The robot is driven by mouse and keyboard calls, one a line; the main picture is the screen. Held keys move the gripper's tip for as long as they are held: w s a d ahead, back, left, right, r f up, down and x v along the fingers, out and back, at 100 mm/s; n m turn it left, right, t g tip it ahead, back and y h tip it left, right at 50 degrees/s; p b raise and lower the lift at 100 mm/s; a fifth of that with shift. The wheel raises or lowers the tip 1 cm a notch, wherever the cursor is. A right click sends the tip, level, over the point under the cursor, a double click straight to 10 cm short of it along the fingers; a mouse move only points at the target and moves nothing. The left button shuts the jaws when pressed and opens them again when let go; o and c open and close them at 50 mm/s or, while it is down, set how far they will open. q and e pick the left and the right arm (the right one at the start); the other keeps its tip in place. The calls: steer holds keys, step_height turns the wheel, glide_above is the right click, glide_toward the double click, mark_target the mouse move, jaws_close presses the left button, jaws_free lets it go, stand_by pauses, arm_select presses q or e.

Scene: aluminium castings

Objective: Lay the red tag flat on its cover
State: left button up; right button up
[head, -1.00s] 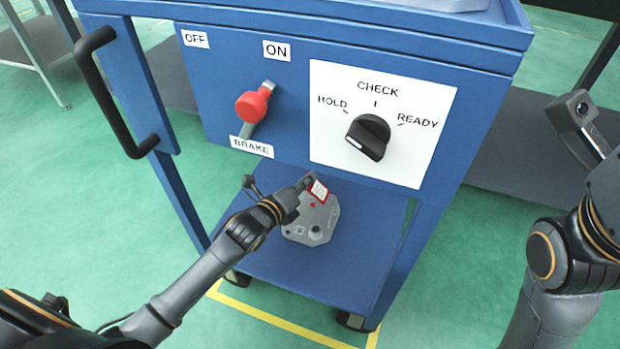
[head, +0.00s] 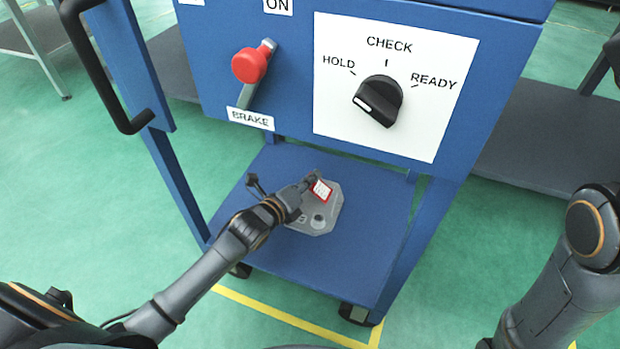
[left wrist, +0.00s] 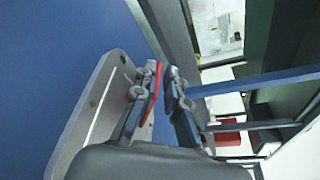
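The red tag (head: 320,189), white-faced with a red rim, is at the tip of my left gripper (head: 309,182) in the head view. It stands tilted over the grey casting's cover (head: 323,213); I cannot tell if its edge touches. In the left wrist view, the tag (left wrist: 155,92) shows nearly edge-on between the fingers of my left gripper (left wrist: 163,72), which look closed on it. The casting (left wrist: 92,105) is at left there. My right arm is at the right of the head view; its gripper is out of view.
The casting rests on the blue cart's lower shelf (head: 365,235), under a panel with a red-knobbed brake lever (head: 250,66) and a black dial (head: 378,100). The shelf is clear around the casting. A black handle (head: 92,70) is at left.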

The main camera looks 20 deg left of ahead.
arm_select(q)
steer(key=shift+o, duration=1.1)
steer(key=v, duration=1.2)
steer(key=shift+f, duration=0.1)
